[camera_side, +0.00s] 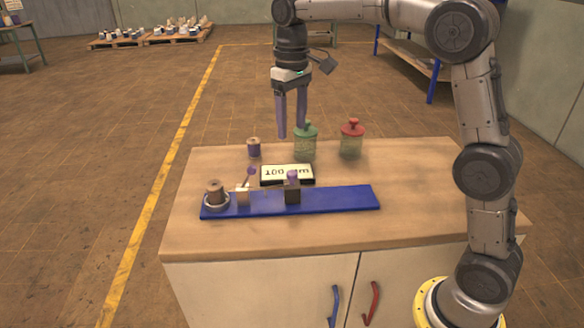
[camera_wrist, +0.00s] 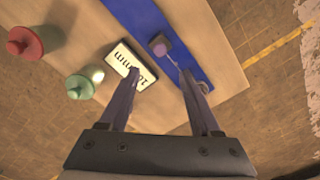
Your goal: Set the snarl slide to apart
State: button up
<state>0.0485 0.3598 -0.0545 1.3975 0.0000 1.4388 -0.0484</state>
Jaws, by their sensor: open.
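A long blue board (camera_side: 340,198) lies along the worktop's front part; it also shows in the wrist view (camera_wrist: 195,50). On it stands a dark block with a purple knob (camera_side: 292,177), probably the slide, near the board's middle; the knob shows in the wrist view (camera_wrist: 161,46). To its left are a small pale block (camera_side: 243,196) and a brown spool (camera_side: 215,190) in a light ring. My gripper (camera_side: 291,131) is open and empty, pointing down above the worktop, behind and above the knob. In the wrist view its fingers (camera_wrist: 162,76) stand apart, with the knob beyond them.
A framed display (camera_side: 287,174) with partly readable lettering lies behind the board. The worktop's right side (camera_side: 420,190) is clear.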

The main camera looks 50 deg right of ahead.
aim_at(292, 173)
notch_tip(292, 173, down, 12)
jog(key=shift+f, duration=0.1)
dwell(0.5)
grip_shut()
dwell(1.2)
